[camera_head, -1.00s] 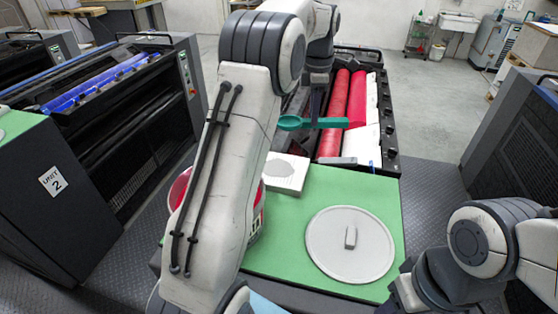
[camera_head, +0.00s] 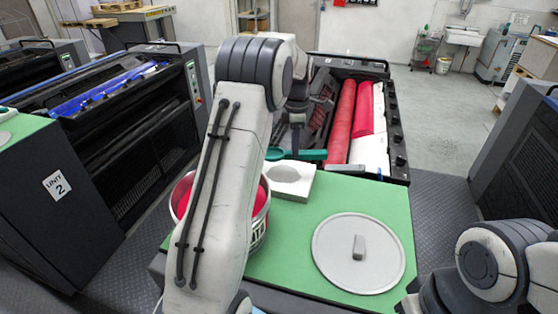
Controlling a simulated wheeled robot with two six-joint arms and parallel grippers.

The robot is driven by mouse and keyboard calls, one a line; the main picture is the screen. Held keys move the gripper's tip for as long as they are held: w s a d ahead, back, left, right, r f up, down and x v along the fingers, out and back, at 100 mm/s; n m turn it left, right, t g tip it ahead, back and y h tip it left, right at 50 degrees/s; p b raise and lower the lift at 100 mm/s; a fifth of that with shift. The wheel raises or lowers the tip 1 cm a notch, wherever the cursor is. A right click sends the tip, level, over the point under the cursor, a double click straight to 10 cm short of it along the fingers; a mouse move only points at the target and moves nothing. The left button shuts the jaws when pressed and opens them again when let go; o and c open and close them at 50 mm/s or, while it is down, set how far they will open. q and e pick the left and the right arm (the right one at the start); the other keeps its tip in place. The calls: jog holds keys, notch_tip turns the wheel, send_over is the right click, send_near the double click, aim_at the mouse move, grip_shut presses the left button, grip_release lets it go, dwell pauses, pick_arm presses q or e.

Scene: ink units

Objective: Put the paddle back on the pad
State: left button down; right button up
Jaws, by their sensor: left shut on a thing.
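The teal paddle (camera_head: 312,155) is held level in my left gripper (camera_head: 296,150), which is shut on it. Its round end lies to the left, partly behind my left arm, and its handle points right. The pad (camera_head: 303,190) is a white block with a grey, stained top on the green bench top. The paddle shows just behind the pad's back edge; whether it touches the pad I cannot tell. My right arm is at the lower right, and its gripper is out of frame.
A bucket of red ink (camera_head: 262,212) stands left of the pad, partly behind my left arm. A round grey lid (camera_head: 330,262) lies on the green top (camera_head: 393,205). Behind is the press unit with red rollers (camera_head: 343,120).

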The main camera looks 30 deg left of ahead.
aim_at(279, 149)
pick_arm(q)
jog(key=a+f, duration=0.1)
jog(key=a+f+p, duration=0.1)
jog(key=a, duration=0.1)
jog(key=s+a+f, duration=0.1)
jog(key=a, duration=0.1)
notch_tip(279, 149, down, 3)
jog(key=shift+p, duration=0.95)
jog(key=shift+f, duration=0.55)
jog(key=c, duration=0.7)
grip_release()
jog(key=shift+r, duration=0.1)
